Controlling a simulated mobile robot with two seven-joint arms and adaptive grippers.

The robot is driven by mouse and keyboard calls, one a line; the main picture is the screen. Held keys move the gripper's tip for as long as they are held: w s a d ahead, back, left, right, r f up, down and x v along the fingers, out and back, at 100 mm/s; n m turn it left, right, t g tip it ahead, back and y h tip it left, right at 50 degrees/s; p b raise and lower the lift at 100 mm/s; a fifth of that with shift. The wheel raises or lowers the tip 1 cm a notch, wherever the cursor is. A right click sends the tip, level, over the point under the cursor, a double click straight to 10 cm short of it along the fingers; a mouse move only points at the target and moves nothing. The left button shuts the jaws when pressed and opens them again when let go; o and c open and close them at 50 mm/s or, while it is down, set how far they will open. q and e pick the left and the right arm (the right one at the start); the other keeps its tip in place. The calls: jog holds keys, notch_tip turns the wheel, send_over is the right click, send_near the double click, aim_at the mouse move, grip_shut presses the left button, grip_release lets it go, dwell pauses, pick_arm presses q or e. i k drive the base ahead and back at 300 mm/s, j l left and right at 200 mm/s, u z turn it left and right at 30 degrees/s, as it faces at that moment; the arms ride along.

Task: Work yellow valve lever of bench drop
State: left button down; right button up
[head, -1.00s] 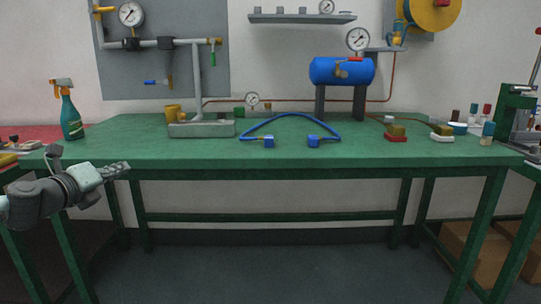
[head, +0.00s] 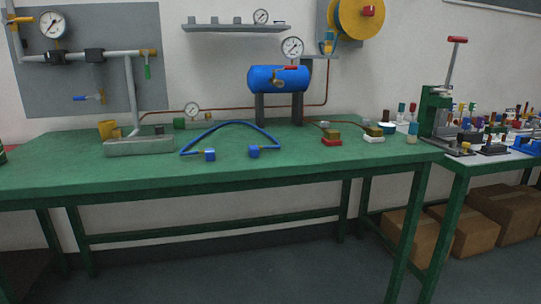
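Pipework hangs on the grey wall panel (head: 100,20) at the left. A yellow lever (head: 12,18) sits at the panel's top left, partly cut by the picture's edge. A vertical pipe (head: 132,95) drops from the panel to a grey block (head: 140,146) on the green bench. A small yellow part (head: 107,129) stands at that block's left end; I cannot tell whether it is a lever. Neither gripper is in view.
The green bench (head: 230,172) has a clear front strip. A blue hose (head: 215,130), a blue tank (head: 278,79) with a red lever and small fittings stand on it. A crowded side table (head: 490,165) and cardboard boxes (head: 500,215) are at the right.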

aim_at(20, 21)
jog(key=i+j+u, duration=0.25)
jog(key=u, duration=0.25)
jog(key=i+u, duration=0.95)
jog(key=k+l, duration=0.05)
